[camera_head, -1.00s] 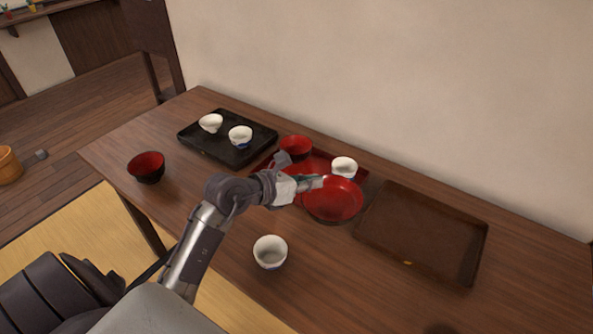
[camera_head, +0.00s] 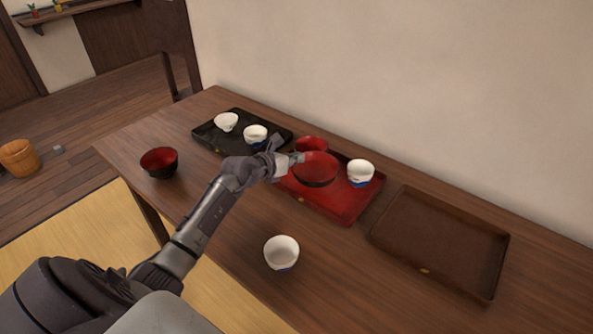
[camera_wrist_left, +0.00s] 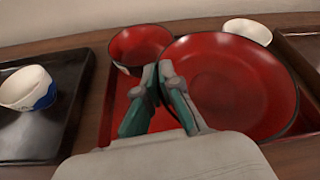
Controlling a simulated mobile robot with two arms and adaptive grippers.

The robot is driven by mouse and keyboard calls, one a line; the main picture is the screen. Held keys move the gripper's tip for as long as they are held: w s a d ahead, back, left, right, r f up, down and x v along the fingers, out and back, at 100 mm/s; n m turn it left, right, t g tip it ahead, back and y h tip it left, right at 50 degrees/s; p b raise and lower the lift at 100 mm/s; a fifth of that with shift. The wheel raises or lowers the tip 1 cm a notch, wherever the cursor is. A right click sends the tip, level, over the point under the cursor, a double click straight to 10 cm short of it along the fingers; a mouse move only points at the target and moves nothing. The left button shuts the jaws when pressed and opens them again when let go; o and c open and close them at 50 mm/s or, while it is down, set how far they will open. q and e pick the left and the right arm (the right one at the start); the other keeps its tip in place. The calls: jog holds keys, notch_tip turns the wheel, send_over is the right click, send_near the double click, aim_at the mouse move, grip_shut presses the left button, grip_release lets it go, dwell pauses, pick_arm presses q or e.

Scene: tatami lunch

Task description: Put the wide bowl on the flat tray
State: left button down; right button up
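The wide bowl (camera_head: 316,170) is red inside with a dark rim. It is over the red tray (camera_head: 345,210), beside a smaller red bowl (camera_head: 311,144); I cannot tell whether it touches the tray. My left gripper (camera_head: 296,158) is at its left rim. In the left wrist view, the gripper fingers (camera_wrist_left: 161,76) are close together on the left rim of the wide bowl (camera_wrist_left: 232,85), with the smaller red bowl (camera_wrist_left: 138,46) just left of them. Which tray is the flat one is not clear; a brown, empty tray (camera_head: 440,240) lies to the right. My right gripper is not in view.
A white cup (camera_head: 360,171) stands on the red tray's right side. A black tray (camera_head: 229,148) with two white cups is at left. A dark red bowl (camera_head: 159,162) and a white cup (camera_head: 281,252) stand on the table. A wall runs behind.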

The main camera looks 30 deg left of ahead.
aim_at(296, 169)
pick_arm(q)
notch_tip(296, 169, down, 4)
jog(key=shift+r+b, duration=0.15)
jog(key=shift+b, duration=0.15)
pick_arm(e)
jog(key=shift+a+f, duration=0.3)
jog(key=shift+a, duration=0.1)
pick_arm(q)
jog(key=shift+f, duration=0.25)
jog(key=c, duration=1.3)
grip_release()
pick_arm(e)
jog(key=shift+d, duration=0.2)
pick_arm(q)
jog(key=shift+r, duration=0.1)
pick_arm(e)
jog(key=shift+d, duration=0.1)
